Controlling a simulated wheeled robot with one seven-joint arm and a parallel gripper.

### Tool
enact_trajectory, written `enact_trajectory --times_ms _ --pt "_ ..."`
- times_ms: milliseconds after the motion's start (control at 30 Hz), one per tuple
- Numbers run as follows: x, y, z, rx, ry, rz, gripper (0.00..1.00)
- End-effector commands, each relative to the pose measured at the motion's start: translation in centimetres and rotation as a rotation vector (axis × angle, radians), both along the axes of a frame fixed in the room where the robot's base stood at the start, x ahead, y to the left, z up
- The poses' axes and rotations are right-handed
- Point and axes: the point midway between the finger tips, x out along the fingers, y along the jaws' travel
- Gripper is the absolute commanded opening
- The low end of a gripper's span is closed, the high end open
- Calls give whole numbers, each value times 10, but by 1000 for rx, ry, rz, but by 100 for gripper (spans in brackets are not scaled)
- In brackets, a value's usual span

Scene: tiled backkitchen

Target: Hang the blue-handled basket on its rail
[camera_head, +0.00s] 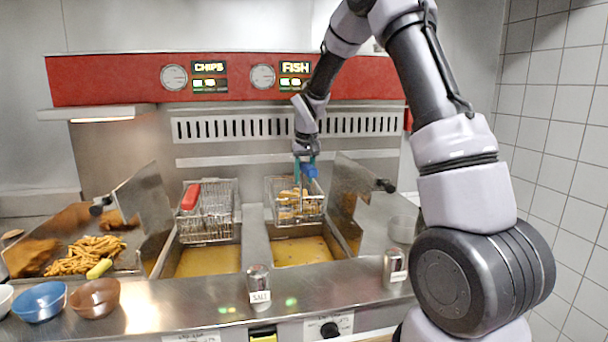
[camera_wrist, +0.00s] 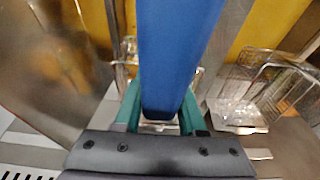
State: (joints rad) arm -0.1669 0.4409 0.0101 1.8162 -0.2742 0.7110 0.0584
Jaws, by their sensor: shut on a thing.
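The blue-handled wire basket (camera_head: 297,214) is above the right oil vat, with golden-brown food inside. Its blue handle (camera_head: 310,171) is between the teal fingers of my gripper (camera_head: 304,163). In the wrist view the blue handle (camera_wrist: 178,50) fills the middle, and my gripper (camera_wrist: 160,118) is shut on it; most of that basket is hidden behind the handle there. A pale horizontal rail (camera_head: 240,161) runs along the back panel below the vent slots. I cannot tell whether the basket touches the rail.
A red-handled basket (camera_head: 208,222) hangs at the left vat (camera_head: 207,262). Raised metal panels flank the vats. Chips (camera_head: 86,256) lie at the left. A salt shaker (camera_head: 259,286) and another shaker (camera_head: 394,266) stand on the front counter, with bowls (camera_head: 40,302) at the left.

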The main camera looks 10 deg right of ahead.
Motion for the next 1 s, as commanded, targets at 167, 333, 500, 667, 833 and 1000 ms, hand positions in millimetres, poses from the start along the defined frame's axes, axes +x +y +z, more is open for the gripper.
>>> enact_trajectory --times_ms 167,333,500,667,833,1000 --pt "0 0 -2 0 2 -1 0" --pt "-1 0 -2 0 2 -1 74" --pt "-1 0 -2 0 2 -1 75" --pt "-1 0 -2 0 4 -1 75" --pt "-5 0 16 0 0 0 75" --pt "-15 0 50 1 -2 -1 75"
